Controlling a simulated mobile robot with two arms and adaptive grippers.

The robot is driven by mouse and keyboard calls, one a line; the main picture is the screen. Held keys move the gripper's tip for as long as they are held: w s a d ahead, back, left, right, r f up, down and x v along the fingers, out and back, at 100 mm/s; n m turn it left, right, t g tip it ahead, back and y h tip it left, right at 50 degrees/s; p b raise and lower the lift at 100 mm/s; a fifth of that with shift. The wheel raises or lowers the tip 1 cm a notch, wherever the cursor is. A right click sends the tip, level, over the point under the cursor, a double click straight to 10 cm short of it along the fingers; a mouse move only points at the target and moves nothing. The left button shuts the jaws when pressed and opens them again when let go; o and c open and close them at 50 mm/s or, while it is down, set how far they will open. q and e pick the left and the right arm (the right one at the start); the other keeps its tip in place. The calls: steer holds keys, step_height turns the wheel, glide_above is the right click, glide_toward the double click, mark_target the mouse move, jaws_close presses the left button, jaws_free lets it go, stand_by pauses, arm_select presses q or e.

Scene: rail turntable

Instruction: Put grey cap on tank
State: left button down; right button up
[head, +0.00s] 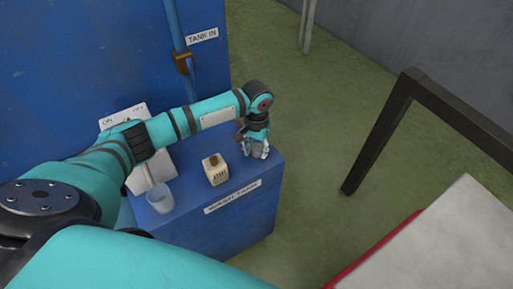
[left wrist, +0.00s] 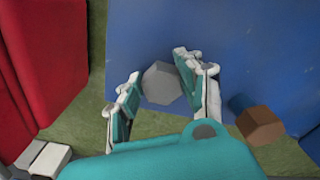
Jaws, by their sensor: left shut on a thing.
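My left gripper (head: 257,147) hangs over the right rear part of a low blue box, fingers pointing down. In the left wrist view its fingers (left wrist: 160,92) are shut on a grey, many-sided cap (left wrist: 162,83). The cap is over the edge between the blue surface and green floor; its height above them is unclear. In the head view the cap is hidden by the gripper. The blue box (head: 262,205) has a front label ending in "TANK", hard to read. Whether an opening lies under the cap is hidden. My right gripper is not in view.
A cream cube-shaped container (head: 216,176) with a brown cap (head: 214,160) stands left of the gripper. A pipe labelled "TANK IN" (head: 202,35) runs behind. A dark frame (head: 378,135) stands right.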

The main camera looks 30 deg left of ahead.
mark_target(257, 149)
arm_select(q)
steer(key=c, duration=0.8)
jaws_free()
steer(key=shift+f, duration=0.1)
step_height(257, 149, up, 12)
steer(key=shift+r+b, duration=0.15)
steer(key=shift+b, duration=0.15)
